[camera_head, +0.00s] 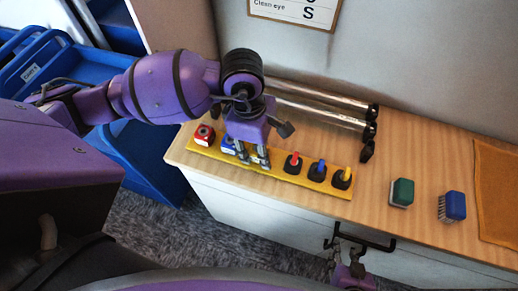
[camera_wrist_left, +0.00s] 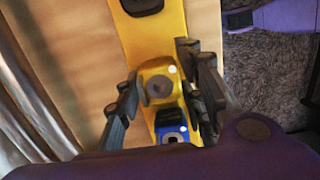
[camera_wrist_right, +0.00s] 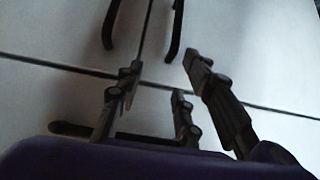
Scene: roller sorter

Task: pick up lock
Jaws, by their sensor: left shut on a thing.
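A yellow board (camera_head: 222,161) on the table holds a row of small locks: a red lock (camera_head: 204,135), a blue lock (camera_head: 227,145) and a yellow lock (camera_wrist_left: 158,88). My left gripper (camera_head: 253,158) points down at the board and hides most of the yellow lock in the head view. In the left wrist view the gripper's fingers (camera_wrist_left: 158,75) stand on both sides of the yellow lock, shut on it. The blue lock (camera_wrist_left: 172,130) is beside it. My right gripper (camera_head: 345,252) is open and empty in front of the cabinet, as the right wrist view (camera_wrist_right: 158,70) shows.
Red (camera_head: 293,163), blue (camera_head: 318,170) and yellow (camera_head: 342,178) pegs on black bases stand on the board. Metal rollers (camera_head: 315,115) lie behind. Green (camera_head: 402,193) and blue (camera_head: 452,206) brushes are to the right. A black cabinet handle (camera_head: 366,240) is near my right gripper.

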